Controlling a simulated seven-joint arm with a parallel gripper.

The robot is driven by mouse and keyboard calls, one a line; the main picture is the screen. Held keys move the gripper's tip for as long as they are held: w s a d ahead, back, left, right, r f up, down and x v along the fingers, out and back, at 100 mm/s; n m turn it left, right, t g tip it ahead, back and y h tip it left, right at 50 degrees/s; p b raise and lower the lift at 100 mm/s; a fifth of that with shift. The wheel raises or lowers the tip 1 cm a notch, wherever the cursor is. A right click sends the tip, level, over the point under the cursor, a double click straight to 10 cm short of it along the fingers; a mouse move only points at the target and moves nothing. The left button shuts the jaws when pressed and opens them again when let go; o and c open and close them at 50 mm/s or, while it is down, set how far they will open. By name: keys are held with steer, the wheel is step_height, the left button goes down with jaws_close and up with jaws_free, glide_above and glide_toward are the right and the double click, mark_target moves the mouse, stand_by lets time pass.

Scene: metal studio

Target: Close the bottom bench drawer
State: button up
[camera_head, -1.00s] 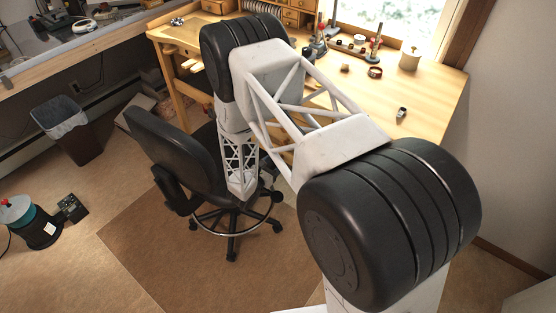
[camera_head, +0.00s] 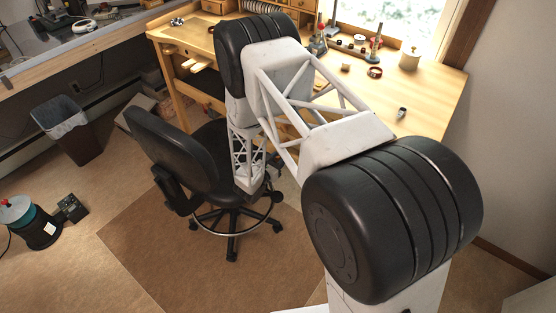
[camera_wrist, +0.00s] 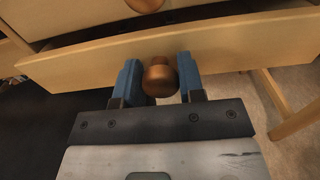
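In the wrist view, a light wooden drawer front (camera_wrist: 235,42) spans the picture, with a round copper-brown knob (camera_wrist: 160,80) near its middle. A dark gap shows along its top edge, so the drawer stands partly out. My gripper (camera_wrist: 160,77) is open, its blue fingers on either side of the knob. I cannot tell whether the right finger touches the knob. In the head view, the wooden bench (camera_head: 440,92) stands behind my arm. The drawer and gripper are hidden there by my arm and the chair.
A black office chair (camera_head: 172,150) stands left of my forearm, close to it. A higher drawer with a second knob (camera_wrist: 146,4) shows above in the wrist view. A bench leg (camera_wrist: 272,90) is at the right. Small tools lie on the benchtop.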

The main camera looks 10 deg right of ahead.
jaws_close()
steer(key=shift+x, duration=2.1)
steer(key=o, duration=0.7)
jaws_free()
steer(key=shift+s+a, duration=0.1)
steer(key=shift+v, duration=3.75)
